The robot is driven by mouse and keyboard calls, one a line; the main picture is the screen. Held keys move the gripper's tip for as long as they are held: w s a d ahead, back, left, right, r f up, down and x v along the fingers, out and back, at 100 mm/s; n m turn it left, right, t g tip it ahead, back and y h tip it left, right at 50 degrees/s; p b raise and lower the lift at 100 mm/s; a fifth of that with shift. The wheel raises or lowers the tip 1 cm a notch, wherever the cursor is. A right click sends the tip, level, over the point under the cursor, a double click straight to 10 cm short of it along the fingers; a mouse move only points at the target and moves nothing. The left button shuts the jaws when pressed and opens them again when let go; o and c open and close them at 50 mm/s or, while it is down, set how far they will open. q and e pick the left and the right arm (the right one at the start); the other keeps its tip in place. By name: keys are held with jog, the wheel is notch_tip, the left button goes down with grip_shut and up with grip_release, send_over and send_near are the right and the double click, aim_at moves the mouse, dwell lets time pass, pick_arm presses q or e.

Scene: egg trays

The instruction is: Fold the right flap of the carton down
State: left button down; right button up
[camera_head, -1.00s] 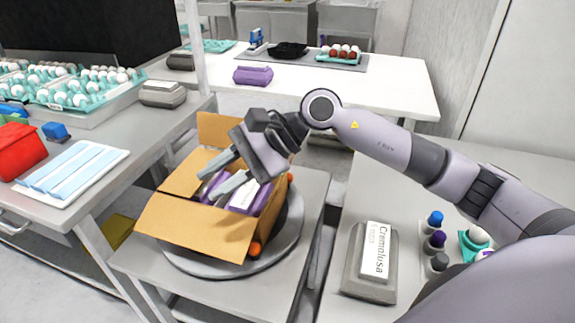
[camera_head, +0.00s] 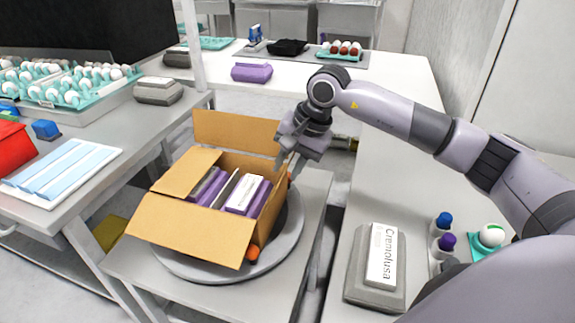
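The open brown carton (camera_head: 196,235) stands on a round grey turntable (camera_head: 292,240). Its back flap (camera_head: 235,130) stands up, its left flap (camera_head: 186,170) leans outward, and its front flap spreads toward me. The right flap cannot be made out clearly; a brown panel (camera_head: 272,212) shows along the carton's right side. Inside are purple egg boxes (camera_head: 243,198), one with a white label. My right gripper (camera_head: 288,167) is at the carton's back right corner, fingers pointing down and apart, with nothing seen between them. Whether it touches the cardboard is unclear. My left gripper is out of view.
Orange pieces (camera_head: 252,253) sit at the carton's edge on the turntable. A grey labelled box (camera_head: 376,268) and bottles (camera_head: 443,232) are on the right counter. Egg trays (camera_head: 100,98) and a red item fill the left table. A gap separates the turntable stand from the right counter.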

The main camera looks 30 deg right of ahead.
jog(key=shift+w+a+f, duration=0.1)
jog(key=shift+f, duration=0.25)
grip_shut()
dwell(1.2)
